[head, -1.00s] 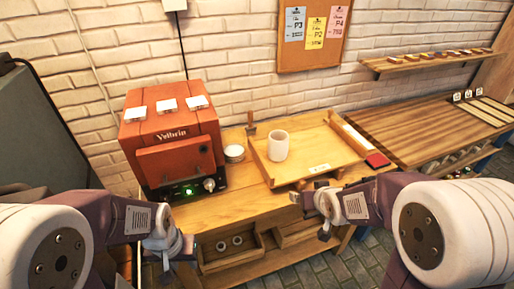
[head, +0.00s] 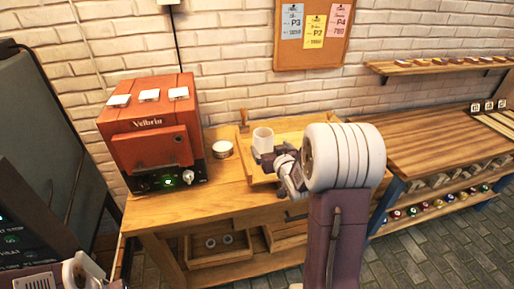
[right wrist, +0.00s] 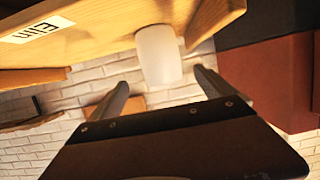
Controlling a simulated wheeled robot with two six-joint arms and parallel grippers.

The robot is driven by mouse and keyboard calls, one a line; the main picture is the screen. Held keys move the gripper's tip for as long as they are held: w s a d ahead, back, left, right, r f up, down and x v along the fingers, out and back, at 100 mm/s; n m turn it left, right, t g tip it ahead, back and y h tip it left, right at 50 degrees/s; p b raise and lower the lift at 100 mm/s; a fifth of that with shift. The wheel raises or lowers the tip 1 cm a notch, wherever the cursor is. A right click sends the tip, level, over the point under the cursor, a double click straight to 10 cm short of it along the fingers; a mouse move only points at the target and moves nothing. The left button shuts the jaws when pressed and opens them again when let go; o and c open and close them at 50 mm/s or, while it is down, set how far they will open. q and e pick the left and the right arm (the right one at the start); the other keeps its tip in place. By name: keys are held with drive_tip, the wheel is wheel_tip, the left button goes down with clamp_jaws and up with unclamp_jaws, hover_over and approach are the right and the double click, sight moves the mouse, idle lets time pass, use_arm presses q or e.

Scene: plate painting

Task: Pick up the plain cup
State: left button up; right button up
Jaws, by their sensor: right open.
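The plain cup (head: 263,139) is white and stands upright on the wooden tray (head: 246,172), on the bench. My right gripper (head: 268,160) is right at the cup's near side, partly hidden by my own wrist and arm. In the right wrist view, the picture is turned over and the cup (right wrist: 158,52) lies between the lines of my two open fingers (right wrist: 160,77), with a gap on each side. The fingers are not closed on it. Of my left arm, only a pale part shows at the lower left; its fingers cannot be seen.
A red kiln (head: 152,131) stands left on the bench, with a small white jar (head: 222,149) beside it. A striped wooden table (head: 440,130) is at the right. Below the bench top is an open drawer box (head: 219,249) with rings in it.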

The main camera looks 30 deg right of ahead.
sight(267, 143)
drive_tip(key=shift+x, duration=2)
drive_tip(key=x, duration=0.1)
drive_tip(key=p+x, duration=0.1)
drive_tip(key=x, duration=0.3)
drive_tip(key=shift+w+a+r, duration=0.1)
drive_tip(key=shift+w+r, duration=0.05)
drive_tip(key=shift+r, duration=0.2)
drive_tip(key=c, duration=1.7)
